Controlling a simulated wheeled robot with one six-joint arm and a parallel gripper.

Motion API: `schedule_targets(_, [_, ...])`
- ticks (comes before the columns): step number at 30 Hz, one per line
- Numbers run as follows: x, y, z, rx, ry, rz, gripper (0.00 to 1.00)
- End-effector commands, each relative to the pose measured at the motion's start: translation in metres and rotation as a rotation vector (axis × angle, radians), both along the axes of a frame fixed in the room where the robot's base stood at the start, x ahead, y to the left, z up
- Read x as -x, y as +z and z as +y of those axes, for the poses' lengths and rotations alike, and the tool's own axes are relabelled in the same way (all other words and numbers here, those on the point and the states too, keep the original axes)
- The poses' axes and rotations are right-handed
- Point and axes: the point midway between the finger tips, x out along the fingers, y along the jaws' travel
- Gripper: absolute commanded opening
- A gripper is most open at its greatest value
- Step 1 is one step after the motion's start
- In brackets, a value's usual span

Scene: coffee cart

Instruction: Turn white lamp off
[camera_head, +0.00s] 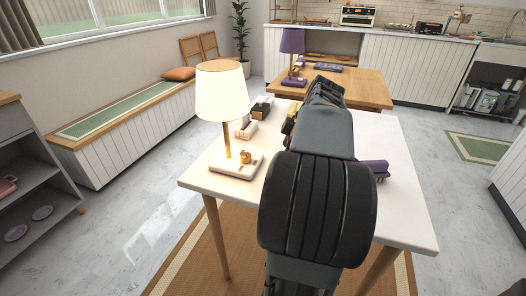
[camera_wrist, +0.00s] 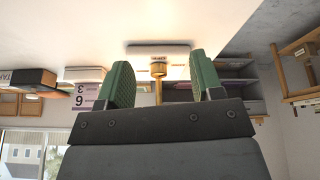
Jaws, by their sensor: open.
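The white lamp (camera_head: 221,92) stands upright and lit on the left part of the white table (camera_head: 401,217). It has a cream shade, a brass post and a pale base with a small brass knob (camera_head: 246,157). In the wrist view, which looks upside down, the lamp's base (camera_wrist: 140,49), knob (camera_wrist: 158,71) and post (camera_wrist: 158,93) show between the fingers. My gripper (camera_wrist: 160,62) is open, its two green fingers apart on either side of the knob in the picture. I cannot tell how far off the knob is. The gripper body hides the shade there.
A small boxy item (camera_head: 261,108) and a pale block (camera_head: 246,128) stand behind the lamp. A purple object (camera_head: 377,169) lies right of my arm. A wooden table (camera_head: 366,89) with a purple lamp (camera_head: 292,42) stands beyond. The table's front left is clear.

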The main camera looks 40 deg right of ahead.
Motion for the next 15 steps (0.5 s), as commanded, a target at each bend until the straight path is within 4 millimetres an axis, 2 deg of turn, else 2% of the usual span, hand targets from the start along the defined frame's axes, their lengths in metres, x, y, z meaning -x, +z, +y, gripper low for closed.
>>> schedule_targets(3, [0.01, -0.009, 0.016, -0.017, -0.162, 0.006, 0.6])
schedule_targets(6, [0.009, -0.019, 0.017, -0.043, -0.259, 0.018, 0.6])
schedule_targets(11, [-0.007, -0.019, 0.021, -0.05, -0.3, 0.018, 0.6])
schedule_targets(15, [-0.031, -0.02, 0.031, -0.05, -0.295, 0.019, 0.6])
